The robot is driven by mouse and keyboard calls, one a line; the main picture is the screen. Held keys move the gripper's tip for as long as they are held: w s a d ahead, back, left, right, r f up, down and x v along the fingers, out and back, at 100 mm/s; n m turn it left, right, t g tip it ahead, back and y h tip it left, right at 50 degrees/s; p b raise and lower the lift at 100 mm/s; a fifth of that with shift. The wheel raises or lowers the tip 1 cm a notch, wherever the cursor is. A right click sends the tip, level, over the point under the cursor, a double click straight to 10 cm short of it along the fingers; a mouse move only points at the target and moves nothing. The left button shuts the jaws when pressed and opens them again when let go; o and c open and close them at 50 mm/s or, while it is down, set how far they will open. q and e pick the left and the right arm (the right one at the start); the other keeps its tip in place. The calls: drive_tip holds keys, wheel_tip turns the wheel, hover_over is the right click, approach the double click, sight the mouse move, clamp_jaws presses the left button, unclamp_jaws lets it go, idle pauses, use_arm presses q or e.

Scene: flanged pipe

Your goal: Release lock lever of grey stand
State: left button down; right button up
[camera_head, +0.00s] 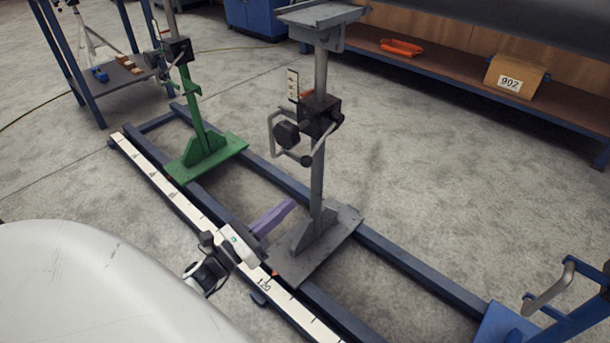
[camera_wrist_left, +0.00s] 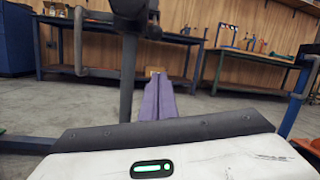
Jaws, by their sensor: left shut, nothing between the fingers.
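The grey stand (camera_head: 320,175) stands upright on the rail frame, with a flat top plate and a black clamp block (camera_head: 319,115) on its post. A bent light-grey handle (camera_head: 271,133) and a dark knob (camera_head: 287,134) stick out from the block; I cannot tell which part is the lock lever. My left gripper (camera_head: 291,204) is shut and empty, its purple fingers low beside the post, below and apart from the handle. In the left wrist view, the shut fingers (camera_wrist_left: 158,78) are right of the dark post (camera_wrist_left: 128,75), and the handle (camera_wrist_left: 79,40) is at upper left. My right gripper is not in view.
A green stand (camera_head: 202,135) is further along the frame, and a blue stand (camera_head: 560,320) with a handle is at lower right. A white scale rail (camera_head: 160,182) runs along the near side. A shelf with an orange tray (camera_head: 401,47) and a box (camera_head: 515,75) is behind.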

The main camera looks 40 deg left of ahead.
use_arm(q)
drive_tip(key=w+r+b, duration=0.1)
drive_tip(key=w+r, duration=0.4)
drive_tip(key=w, duration=0.3)
drive_tip(key=shift+d+r, duration=0.15)
drive_tip(key=shift+d, duration=0.1)
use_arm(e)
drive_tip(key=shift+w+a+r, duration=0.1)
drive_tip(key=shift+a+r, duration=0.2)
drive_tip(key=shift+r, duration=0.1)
